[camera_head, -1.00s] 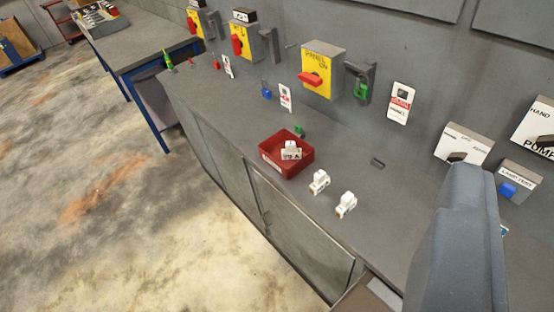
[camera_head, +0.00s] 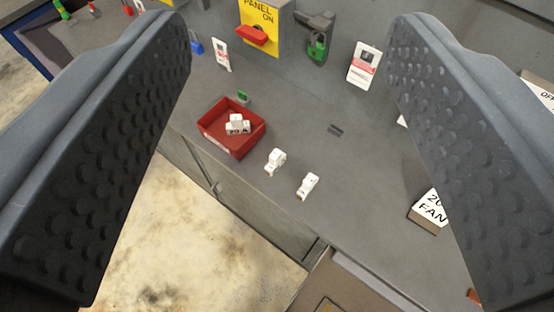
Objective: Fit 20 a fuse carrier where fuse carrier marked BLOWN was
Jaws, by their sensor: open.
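A white fuse carrier (camera_head: 238,124) sits in a red tray (camera_head: 231,150) on the grey bench top; its face reads something like "20 A". Two more white fuse carriers stand on the bench to the right of the tray, one nearer it (camera_head: 275,161) and one farther right (camera_head: 308,186). Their markings are too small to read. My gripper (camera_head: 290,70) is open and empty, its two padded fingers wide apart at the left and right of the view, above the bench. No carrier marked BLOWN can be made out.
A yellow panel switch (camera_head: 261,27) with a red handle is on the wall behind. A green padlock (camera_head: 317,47) hangs beside it. A red-and-white tag (camera_head: 364,66) stands at the back. A box marked "20 FAN" (camera_head: 425,221) is at the right.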

